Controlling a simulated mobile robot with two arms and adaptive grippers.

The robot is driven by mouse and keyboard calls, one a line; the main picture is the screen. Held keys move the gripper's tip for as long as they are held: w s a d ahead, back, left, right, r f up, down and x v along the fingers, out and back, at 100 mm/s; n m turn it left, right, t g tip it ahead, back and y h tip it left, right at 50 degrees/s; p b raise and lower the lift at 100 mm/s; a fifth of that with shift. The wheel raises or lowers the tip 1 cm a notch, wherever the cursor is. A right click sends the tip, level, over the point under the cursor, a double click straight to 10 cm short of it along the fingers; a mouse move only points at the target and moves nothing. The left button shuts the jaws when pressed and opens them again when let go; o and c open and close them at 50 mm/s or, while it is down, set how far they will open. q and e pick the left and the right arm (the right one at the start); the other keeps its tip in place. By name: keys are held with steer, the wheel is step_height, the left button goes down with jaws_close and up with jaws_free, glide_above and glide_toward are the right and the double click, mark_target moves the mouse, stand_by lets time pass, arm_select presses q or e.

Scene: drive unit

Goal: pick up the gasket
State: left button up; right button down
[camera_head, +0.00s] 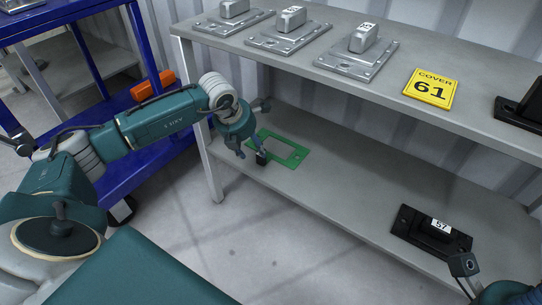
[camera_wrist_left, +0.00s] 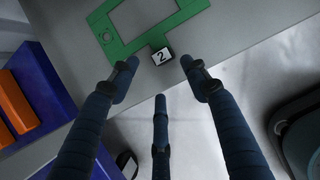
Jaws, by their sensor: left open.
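The gasket (camera_head: 285,151) is a flat green rectangular frame lying on the lower shelf of the grey rack. It also shows in the left wrist view (camera_wrist_left: 107,27), with a dark tab labelled 2 (camera_wrist_left: 162,56) at its near edge. My left gripper (camera_head: 251,149) is at the shelf's front edge, beside the gasket's tab. In the left wrist view its fingers (camera_wrist_left: 160,82) are spread, with the tab just beyond the gap between them and nothing held. My right gripper (camera_head: 468,275) shows only in part at the bottom right, and its fingers are unclear.
The upper shelf (camera_head: 390,105) above the gasket holds several grey metal covers (camera_head: 357,55) and a yellow sign reading COVER 61 (camera_head: 431,88). A black part labelled 57 (camera_head: 432,231) lies on the lower shelf to the right. A blue cart (camera_head: 153,135) with orange items stands at left.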

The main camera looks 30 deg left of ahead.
arm_select(q)
steer(key=b+x, duration=0.1)
steer(key=x, duration=0.1)
steer(key=b+x, duration=0.1)
steer(key=x, duration=0.1)
steer(key=b+x, duration=0.1)
steer(key=x, duration=0.1)
steer(key=shift+w+d+r, duration=0.1)
steer(key=shift+w+d, duration=0.25)
steer(key=shift+d, duration=0.05)
steer(key=shift+r, duration=0.1)
jaws_close()
